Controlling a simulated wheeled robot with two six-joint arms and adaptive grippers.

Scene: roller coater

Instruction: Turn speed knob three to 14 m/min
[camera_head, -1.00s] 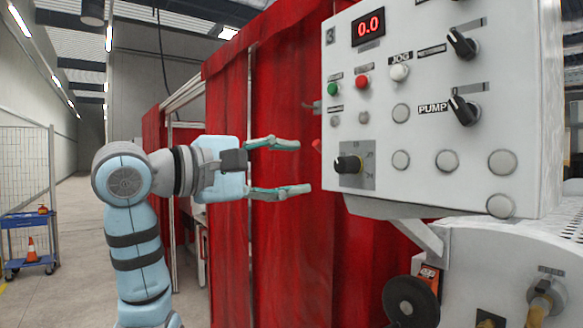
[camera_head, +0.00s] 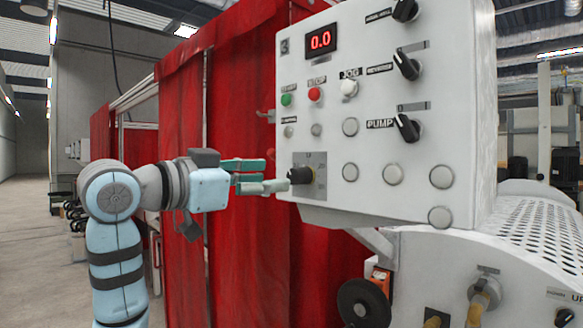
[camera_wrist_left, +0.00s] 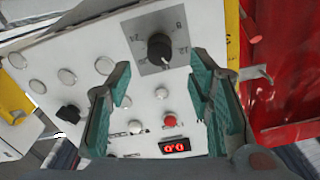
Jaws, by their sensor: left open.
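The speed knob (camera_head: 299,175) is a black dial on a grey scale plate at the lower left of the white control panel marked 3. In the left wrist view the knob (camera_wrist_left: 159,47) shows beyond and between the open fingers. The red display (camera_head: 321,40) above reads 0.0. My left gripper (camera_head: 276,176) is open and empty, its fingers pointing at the knob from the left. The fingertips appear very near it; contact cannot be told. The left gripper's teal fingers (camera_wrist_left: 161,68) stand apart in the wrist view. My right gripper is not in view.
Green, red and white buttons (camera_head: 348,88) and a black pump switch (camera_head: 407,127) sit on the same panel. A red curtain (camera_head: 245,110) hangs behind my left arm. A white machine body (camera_head: 440,265) lies below right.

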